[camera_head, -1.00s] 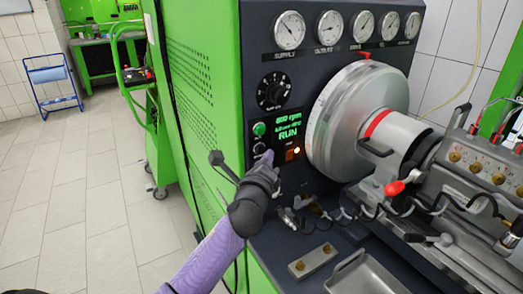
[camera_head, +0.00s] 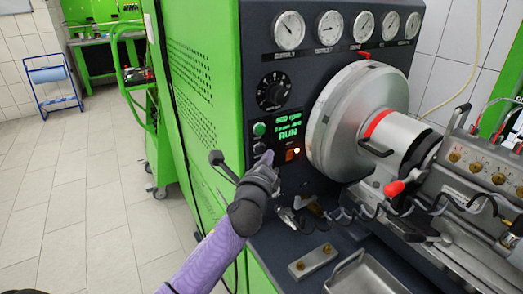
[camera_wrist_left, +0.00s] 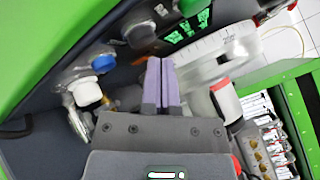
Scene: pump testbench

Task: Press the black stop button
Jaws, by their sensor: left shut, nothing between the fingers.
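The black stop button (camera_head: 259,147) sits on the dark front panel, just below the green button (camera_head: 259,128) and left of the lit display (camera_head: 289,124) reading RUN. My left gripper (camera_head: 267,157) is shut and empty, its light purple fingertips just below and right of the black button. I cannot tell whether they touch it. In the left wrist view the shut fingers (camera_wrist_left: 160,66) point toward the panel, near a dark round button (camera_wrist_left: 140,34). The green button (camera_wrist_left: 192,7) shows at the top edge there. My right gripper is not in view.
A large metal flywheel housing (camera_head: 340,125) stands right of the display. Gauges (camera_head: 330,27) and a black dial (camera_head: 274,91) are above. Hoses and fittings lie below, with a metal tray (camera_head: 365,277) in front.

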